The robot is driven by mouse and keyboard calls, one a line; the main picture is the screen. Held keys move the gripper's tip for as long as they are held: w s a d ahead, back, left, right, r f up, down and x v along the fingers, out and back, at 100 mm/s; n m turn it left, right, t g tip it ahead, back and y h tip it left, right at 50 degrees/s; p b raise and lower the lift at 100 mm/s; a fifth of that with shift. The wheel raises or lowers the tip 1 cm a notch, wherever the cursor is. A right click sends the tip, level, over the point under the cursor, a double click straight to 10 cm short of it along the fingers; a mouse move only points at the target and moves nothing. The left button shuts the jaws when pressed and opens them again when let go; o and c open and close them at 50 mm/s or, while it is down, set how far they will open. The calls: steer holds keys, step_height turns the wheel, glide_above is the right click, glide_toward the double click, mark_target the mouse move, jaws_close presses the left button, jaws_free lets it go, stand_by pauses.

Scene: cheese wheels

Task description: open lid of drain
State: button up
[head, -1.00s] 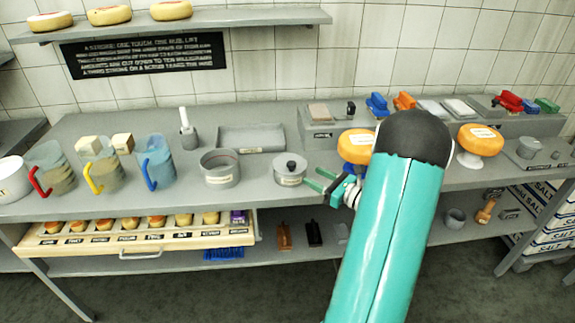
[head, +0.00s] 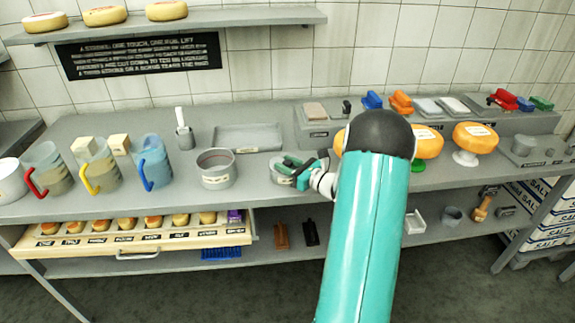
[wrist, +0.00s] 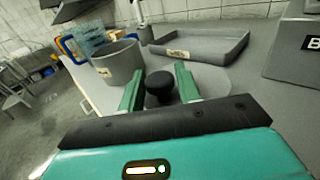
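The drain is a small round grey pot (head: 279,178) with a label, on the bench left of my forearm; my gripper partly covers it in the head view. Its flat grey lid (wrist: 215,82) is on, and the black knob (wrist: 160,86) stands up in the wrist view. My gripper (head: 290,170) is over the lid, its two green fingers (wrist: 159,88) open on either side of the knob. The fingers look close to the knob; I cannot tell whether they touch it. The knob is hidden in the head view.
A larger open grey pot (head: 216,172) stands just left of the drain. A shallow grey tray (head: 249,148) lies behind. Orange cheese wheels (head: 474,136) on stands are to the right. An open drawer (head: 105,248) sticks out below left.

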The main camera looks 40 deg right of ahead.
jaws_close()
